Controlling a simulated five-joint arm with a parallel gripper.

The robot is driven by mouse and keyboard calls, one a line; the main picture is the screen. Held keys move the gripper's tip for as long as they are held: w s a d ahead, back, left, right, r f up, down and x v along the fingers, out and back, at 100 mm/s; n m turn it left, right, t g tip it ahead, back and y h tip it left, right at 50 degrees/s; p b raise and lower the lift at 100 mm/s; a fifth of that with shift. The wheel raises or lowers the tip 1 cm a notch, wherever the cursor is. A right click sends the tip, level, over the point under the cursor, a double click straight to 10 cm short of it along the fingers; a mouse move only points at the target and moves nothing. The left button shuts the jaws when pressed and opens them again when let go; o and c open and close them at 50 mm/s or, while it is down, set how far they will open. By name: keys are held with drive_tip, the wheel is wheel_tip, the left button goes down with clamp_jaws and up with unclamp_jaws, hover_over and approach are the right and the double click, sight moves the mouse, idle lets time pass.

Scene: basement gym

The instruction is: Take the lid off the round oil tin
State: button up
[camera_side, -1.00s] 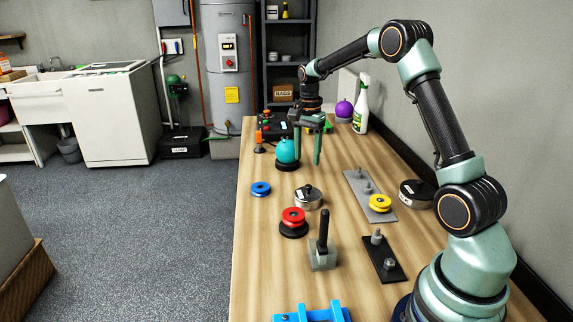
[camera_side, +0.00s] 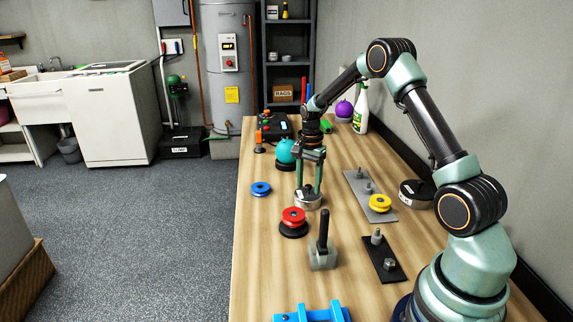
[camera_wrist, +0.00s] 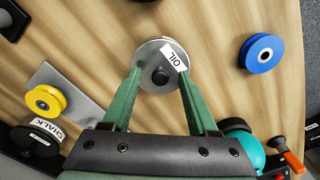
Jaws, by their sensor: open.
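The round oil tin (camera_side: 307,202) stands on the wooden table, a low metal tin. In the wrist view its lid (camera_wrist: 150,52) faces the camera, with a dark knob (camera_wrist: 160,76) in the middle and a white label reading OIL (camera_wrist: 175,58). My gripper (camera_side: 308,190) points down over the tin, its two green fingers apart. In the wrist view the fingers of my gripper (camera_wrist: 161,82) reach the near part of the lid, one on each side of the knob. The gap to the knob looks clear; I cannot tell whether the fingertips touch the lid.
A blue wheel (camera_side: 260,189) lies left of the tin, a red wheel (camera_side: 293,216) in front. A hammer (camera_side: 323,254) stands nearer. A grey plate (camera_side: 357,188) with a yellow wheel (camera_side: 380,202) lies right. A teal ball (camera_side: 285,150) sits behind.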

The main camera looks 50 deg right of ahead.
clamp_jaws()
drive_tip(key=shift+r, duration=0.1)
